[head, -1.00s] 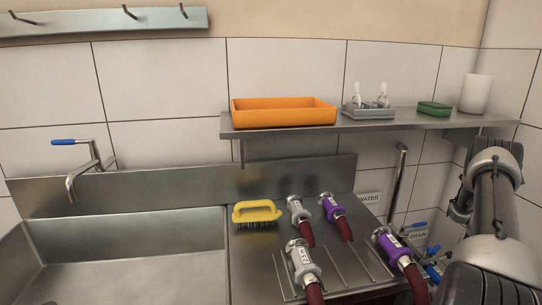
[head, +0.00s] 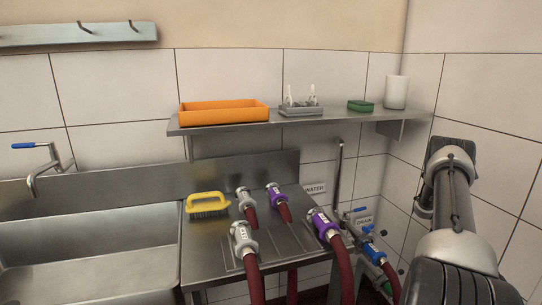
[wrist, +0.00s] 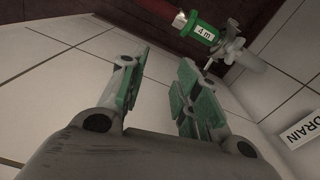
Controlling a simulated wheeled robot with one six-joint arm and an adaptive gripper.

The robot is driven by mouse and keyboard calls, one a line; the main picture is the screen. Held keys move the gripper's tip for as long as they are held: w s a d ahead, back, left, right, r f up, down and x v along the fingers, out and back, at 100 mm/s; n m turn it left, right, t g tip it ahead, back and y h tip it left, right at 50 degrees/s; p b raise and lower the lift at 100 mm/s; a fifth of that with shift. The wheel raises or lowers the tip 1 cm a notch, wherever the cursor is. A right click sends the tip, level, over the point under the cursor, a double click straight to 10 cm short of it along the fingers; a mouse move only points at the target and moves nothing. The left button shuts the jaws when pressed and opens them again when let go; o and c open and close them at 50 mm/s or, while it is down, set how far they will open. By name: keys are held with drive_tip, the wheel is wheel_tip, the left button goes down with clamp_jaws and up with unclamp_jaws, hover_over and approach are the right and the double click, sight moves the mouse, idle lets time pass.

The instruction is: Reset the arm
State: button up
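My arm (head: 455,215) stands raised at the right side of the head view. The fingertips do not show there. In the wrist view my gripper (wrist: 160,75) has its two green-padded fingers apart, with nothing between them. Beyond the fingers, a hose end with a green collar marked "4 m" (wrist: 203,31) joins a metal fitting at the upper right. It is apart from the fingers.
Purple-collared (head: 322,224) and grey-collared (head: 242,238) hose ends lie on the steel counter (head: 205,262) beside a yellow brush (head: 207,203). A shelf (head: 225,126) carries an orange tray (head: 223,112). Blue-handled valves (head: 373,249) sit left of my arm, near the wall corner.

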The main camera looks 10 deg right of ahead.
drive_tip(key=s+a+n+g+y, duration=0.2)
drive_tip(key=s+a, duration=0.4)
drive_tip(key=s, duration=0.1)
drive_tip(key=s+a+r+n, duration=0.1)
drive_tip(key=a+r+n, duration=0.1)
drive_tip(key=a+r, duration=0.65)
drive_tip(key=s+a+r+n, duration=0.2)
drive_tip(key=a+r+n, duration=0.15)
drive_tip(key=r, duration=0.95)
drive_tip(key=s+a+r+n, duration=0.1)
drive_tip(key=a+r, duration=0.6)
drive_tip(key=r, duration=0.4)
drive_tip(key=s+a+r+n+t+h, duration=0.1)
drive_tip(key=s+a+r+n+t, duration=0.2)
drive_tip(key=s+a+r, duration=0.3)
drive_tip(key=s+a+r+n+t, duration=0.3)
drive_tip(key=s+a+r, duration=0.3)
drive_tip(key=a+r, duration=0.6)
drive_tip(key=shift+s+a+r+n+h, duration=0.3)
drive_tip(key=shift+a+r+n+h, duration=0.1)
drive_tip(key=shift+r, duration=0.1)
